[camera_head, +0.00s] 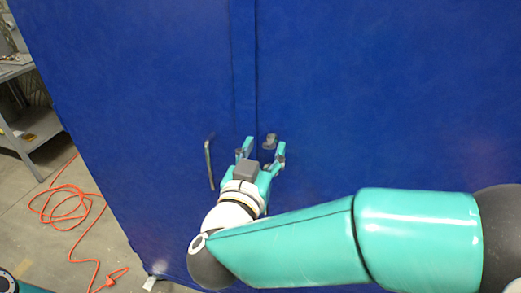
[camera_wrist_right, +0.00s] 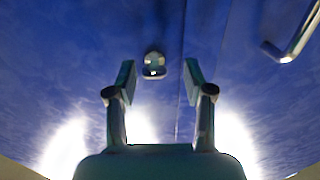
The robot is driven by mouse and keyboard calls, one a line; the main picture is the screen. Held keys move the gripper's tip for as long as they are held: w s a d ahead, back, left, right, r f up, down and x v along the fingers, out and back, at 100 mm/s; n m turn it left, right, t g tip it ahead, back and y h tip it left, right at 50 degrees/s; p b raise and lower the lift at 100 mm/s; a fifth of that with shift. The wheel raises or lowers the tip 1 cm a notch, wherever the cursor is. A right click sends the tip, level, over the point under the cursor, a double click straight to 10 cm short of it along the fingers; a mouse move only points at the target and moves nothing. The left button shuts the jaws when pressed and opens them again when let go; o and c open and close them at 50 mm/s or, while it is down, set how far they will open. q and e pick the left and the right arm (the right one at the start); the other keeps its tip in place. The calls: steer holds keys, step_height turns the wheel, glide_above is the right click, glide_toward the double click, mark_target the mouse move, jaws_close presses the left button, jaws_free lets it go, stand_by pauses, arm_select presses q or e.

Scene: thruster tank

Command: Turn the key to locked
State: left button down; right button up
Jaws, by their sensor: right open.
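The key (camera_head: 270,141) is a small grey metal piece in its lock on the blue cabinet front, right of the door seam. In the right wrist view the key (camera_wrist_right: 154,72) shows ahead of and between the fingers, nearer the left finger. Its exact turn angle is too small to tell. My right gripper (camera_head: 264,148) is open and empty, with its fingers spread just short of the key; it also shows in the right wrist view (camera_wrist_right: 160,78). No contact with the key is visible. My left gripper is out of view.
A bent metal door handle (camera_head: 209,163) is left of the seam; it also shows at the right in the right wrist view (camera_wrist_right: 292,38). A grey shelf (camera_head: 35,128) and an orange cable (camera_head: 72,205) on the floor are at the left. The door around the key is clear.

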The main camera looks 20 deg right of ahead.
steer(key=shift+s+d, duration=0.15)
steer(key=shift+d, duration=0.05)
jaws_close()
steer(key=shift+a, duration=0.1)
steer(key=m+b, duration=0.3)
steer(key=shift+f, duration=0.1)
steer(key=m+b, duration=1.1)
steer(key=m, duration=0.1)
steer(key=shift+b, duration=0.4)
steer(key=shift+m+b, duration=1.25)
steer(key=shift+m, duration=0.35)
